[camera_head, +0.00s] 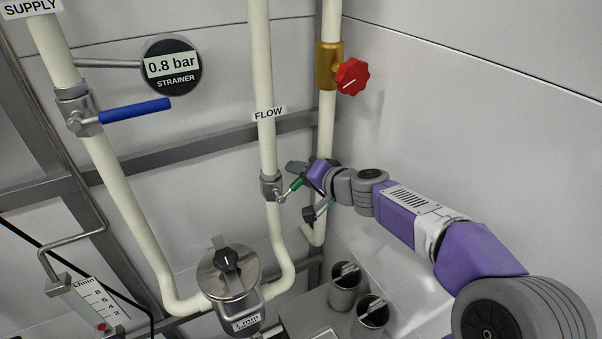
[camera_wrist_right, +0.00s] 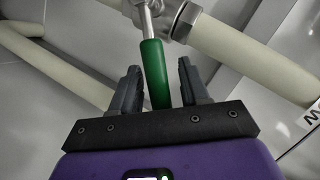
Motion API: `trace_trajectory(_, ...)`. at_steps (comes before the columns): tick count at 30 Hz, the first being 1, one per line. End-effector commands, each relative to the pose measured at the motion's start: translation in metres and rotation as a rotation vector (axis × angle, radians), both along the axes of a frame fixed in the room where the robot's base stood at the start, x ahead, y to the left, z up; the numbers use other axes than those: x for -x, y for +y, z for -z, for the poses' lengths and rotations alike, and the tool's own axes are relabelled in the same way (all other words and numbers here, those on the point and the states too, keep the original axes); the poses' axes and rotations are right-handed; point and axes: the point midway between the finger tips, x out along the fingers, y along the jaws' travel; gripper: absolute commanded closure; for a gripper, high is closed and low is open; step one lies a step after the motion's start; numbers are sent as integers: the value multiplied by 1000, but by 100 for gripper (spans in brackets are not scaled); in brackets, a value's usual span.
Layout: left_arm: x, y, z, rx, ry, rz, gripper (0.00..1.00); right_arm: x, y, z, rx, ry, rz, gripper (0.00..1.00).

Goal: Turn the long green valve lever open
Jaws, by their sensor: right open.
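The green valve lever (camera_head: 296,184) sits on a metal valve body (camera_head: 271,186) on the pale pipe labelled FLOW. It points up and to the right from its stem, and my right gripper partly hides it. In the right wrist view the green lever (camera_wrist_right: 154,74) lies between the two fingers, with a gap on each side. My right gripper (camera_head: 304,190) is open around the lever; it also shows in the right wrist view (camera_wrist_right: 158,82). The valve body also shows at the top of the wrist view (camera_wrist_right: 178,18). My left gripper is not in view.
A blue lever (camera_head: 136,111) is on the SUPPLY pipe at left. A red knob (camera_head: 351,77) is on the pipe above my right gripper. A strainer housing (camera_head: 229,273) with a black knob and two metal cups (camera_head: 346,287) stand below. A grey rail (camera_head: 215,147) runs behind the pipes.

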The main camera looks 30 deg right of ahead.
Motion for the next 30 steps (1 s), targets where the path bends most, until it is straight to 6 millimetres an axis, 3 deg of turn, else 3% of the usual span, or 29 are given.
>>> trace_trajectory(12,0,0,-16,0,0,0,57,58,-7,-26,1,-3,2,55)
trace_trajectory(23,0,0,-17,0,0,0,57,67,-8,-27,0,-1,1,55)
trace_trajectory(27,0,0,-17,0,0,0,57,66,-6,-23,-13,10,-7,72)
trace_trajectory(30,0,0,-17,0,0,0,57,66,1,-3,-75,53,-39,87)
